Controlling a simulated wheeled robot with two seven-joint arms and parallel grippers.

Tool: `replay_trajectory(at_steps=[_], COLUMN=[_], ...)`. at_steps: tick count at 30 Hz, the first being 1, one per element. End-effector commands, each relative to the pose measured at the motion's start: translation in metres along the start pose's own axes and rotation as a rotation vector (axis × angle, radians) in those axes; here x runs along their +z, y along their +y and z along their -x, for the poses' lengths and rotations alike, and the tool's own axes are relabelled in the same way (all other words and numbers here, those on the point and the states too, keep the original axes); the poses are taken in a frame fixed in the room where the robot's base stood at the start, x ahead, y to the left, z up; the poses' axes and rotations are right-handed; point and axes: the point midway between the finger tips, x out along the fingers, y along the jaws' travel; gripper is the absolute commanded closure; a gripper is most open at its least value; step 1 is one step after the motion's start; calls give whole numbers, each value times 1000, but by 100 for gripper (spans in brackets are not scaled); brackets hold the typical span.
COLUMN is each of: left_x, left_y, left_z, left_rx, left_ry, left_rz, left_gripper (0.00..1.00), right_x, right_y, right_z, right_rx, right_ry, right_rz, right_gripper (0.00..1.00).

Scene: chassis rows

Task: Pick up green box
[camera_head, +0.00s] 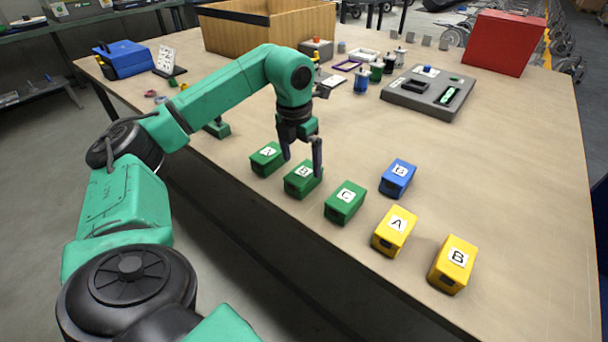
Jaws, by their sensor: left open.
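Three green boxes with white letter labels stand in a row near the table's front edge: green box A (261,166), green box B (303,186) and green box C (344,211). My left gripper (302,166) points down with its two fingers apart at the far side of green box B. One finger shows near the gap between green boxes A and B, the other at box B's right end. I cannot tell whether the fingers touch it. All three boxes rest on the table. My right gripper is not in view.
Yellow box A (391,239), yellow box B (452,269) and a blue box (398,181) stand to the right. A grey panel (428,92), a red case (503,43) and a wooden bin (265,27) are farther back. The table's middle behind the boxes is clear.

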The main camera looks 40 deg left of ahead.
Motion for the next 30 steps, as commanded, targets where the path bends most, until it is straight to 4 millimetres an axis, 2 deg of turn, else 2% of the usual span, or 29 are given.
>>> replay_trajectory(at_steps=[9,15,16,20,21,23,24,30], left_x=[-3,-2,-2,-2,-2,-2,-2,-2], left_y=[-4,-4,-4,-4,-4,-4,-4,-4], left_z=[-52,-54,-54,-54,-54,-54,-54,-53], left_rx=[0,-1,-1,0,0,0,0,-1], left_ry=[1,-1,-1,-1,-1,-1,-1,-2], left_rz=[1,0,0,0,0,0,0,0], left_gripper=[0,0,4,54,69,92,100,100], right_x=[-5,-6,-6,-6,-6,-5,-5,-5], right_y=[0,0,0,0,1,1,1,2], right_z=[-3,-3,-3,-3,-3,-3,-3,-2], right_rx=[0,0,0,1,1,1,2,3], right_ry=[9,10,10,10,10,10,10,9], right_rz=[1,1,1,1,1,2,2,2], right_gripper=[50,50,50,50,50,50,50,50])
